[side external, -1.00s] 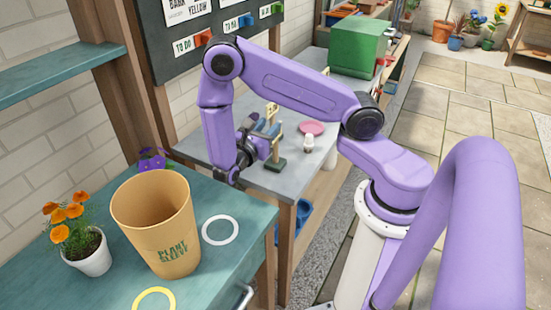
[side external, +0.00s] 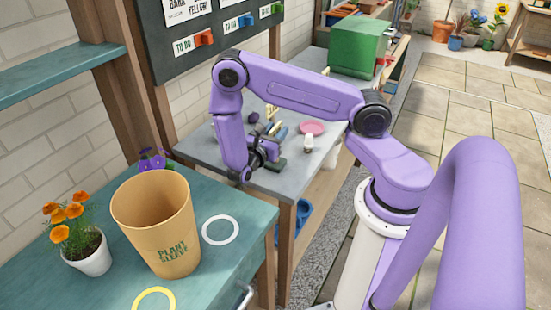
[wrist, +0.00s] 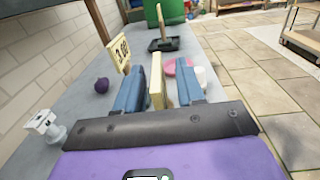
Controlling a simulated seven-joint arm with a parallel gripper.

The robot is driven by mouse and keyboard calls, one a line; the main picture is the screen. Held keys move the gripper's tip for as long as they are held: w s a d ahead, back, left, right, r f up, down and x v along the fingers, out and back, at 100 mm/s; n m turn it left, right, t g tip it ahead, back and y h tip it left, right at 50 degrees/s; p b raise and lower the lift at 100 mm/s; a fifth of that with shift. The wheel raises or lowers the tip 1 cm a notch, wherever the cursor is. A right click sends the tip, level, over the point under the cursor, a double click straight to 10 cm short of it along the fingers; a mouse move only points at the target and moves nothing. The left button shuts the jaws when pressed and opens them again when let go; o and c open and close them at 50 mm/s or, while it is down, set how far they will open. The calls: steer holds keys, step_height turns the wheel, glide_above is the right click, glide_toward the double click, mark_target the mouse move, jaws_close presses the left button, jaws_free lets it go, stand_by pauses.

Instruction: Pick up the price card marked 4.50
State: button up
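My gripper (wrist: 160,92) is open in the wrist view, with its two blue fingers on either side of a cream card (wrist: 157,80). This card is edge-on, so its marking is hidden; it sits nearer the left finger, and I cannot tell if they touch. A second cream card (wrist: 119,52) stands to the left, with a price that seems to start with 3.
A purple ball (wrist: 101,85) and a white object (wrist: 44,125) lie left of the fingers. A pink dish (side external: 312,128) and a small white item (side external: 308,144) are to the right. A green box (side external: 360,46) stands behind. A tan pot (side external: 155,225) stands on the teal bench.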

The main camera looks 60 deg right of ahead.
jaws_close()
stand_by(1.4)
